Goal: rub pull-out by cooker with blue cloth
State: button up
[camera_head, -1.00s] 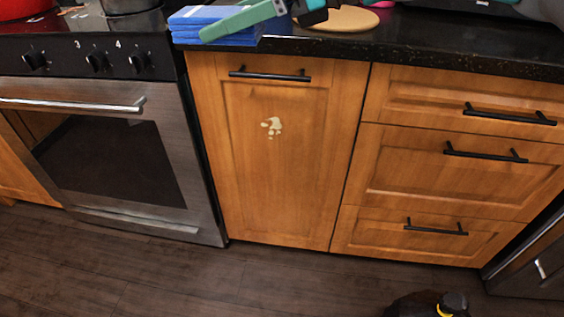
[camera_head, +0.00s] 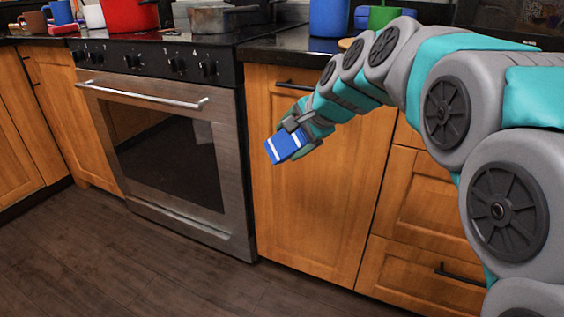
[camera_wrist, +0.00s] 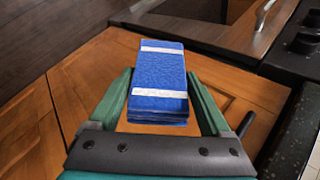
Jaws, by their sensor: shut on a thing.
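My gripper (camera_head: 287,142) is shut on the blue cloth (camera_head: 284,147), a thick folded pad with white stripes. It also shows between the green fingers in the wrist view (camera_wrist: 160,75). The cloth is in front of the upper part of the wooden pull-out (camera_head: 310,220), right of the cooker (camera_head: 165,145). I cannot tell whether it touches the wood. The pull-out's dark bar handle (camera_head: 296,87) is above the gripper. No pale mark shows on the visible wood now; my gripper and arm hide part of the upper front.
A red pot (camera_head: 130,15) and a grey pan (camera_head: 225,18) stand on the cooker. A blue container (camera_head: 329,17) and a green one (camera_head: 382,16) stand on the counter. Drawers (camera_head: 420,205) are right of the pull-out, partly behind my arm. The floor (camera_head: 150,265) in view is clear.

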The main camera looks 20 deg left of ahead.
aim_at(282, 154)
jog(key=w+a+f+n, duration=0.1)
jog(key=f, duration=0.1)
jog(key=a+f+n+b, duration=0.1)
jog(key=f, duration=0.1)
jog(key=w+a+f+n+t, duration=0.1)
jog(key=f, duration=0.1)
jog(key=shift+w+n+y, duration=0.3)
jog(key=shift+n+y, duration=0.1)
jog(key=w, duration=0.6)
jog(key=shift+d, duration=0.15)
jog(key=shift+w+d, duration=0.1)
jog(key=shift+w, duration=0.9)
dwell(0.3)
jog(key=d+r+p, duration=0.1)
jog(key=d+r, duration=0.1)
jog(key=d, duration=0.5)
jog(key=shift+s, duration=0.25)
dwell(3.4)
